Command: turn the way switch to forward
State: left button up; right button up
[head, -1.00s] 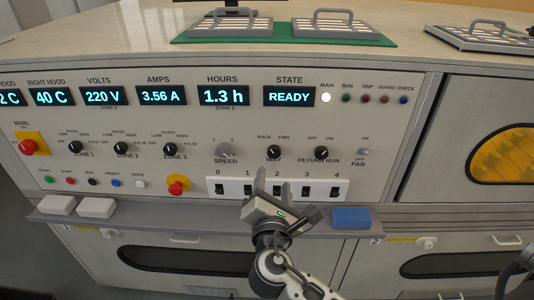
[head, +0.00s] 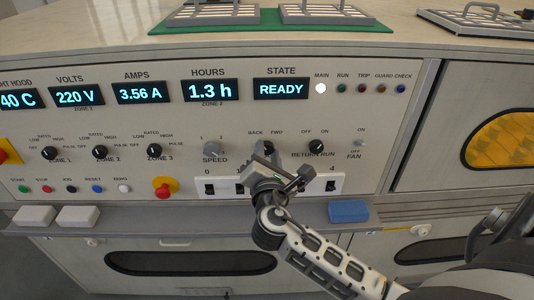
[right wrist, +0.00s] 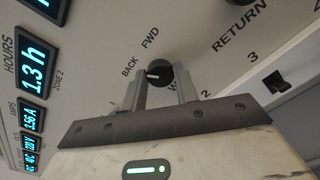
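The way switch is a round black knob on the panel, below the BACK and FWD labels. In the head view the way switch (head: 264,147) shows just above my right gripper (head: 262,162), which covers its lower part. The two fingers are apart, and whether either touches the knob cannot be told. My left gripper is not in view.
The speed knob (head: 213,149) is to the left, the return run knob (head: 319,147) to the right. A white strip of numbered rocker switches (head: 345,184) lies below, partly hidden by my gripper. A blue block (head: 349,211) rests on the ledge. The state display (head: 281,89) reads READY.

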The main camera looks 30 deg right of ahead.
jog(key=c, duration=0.3)
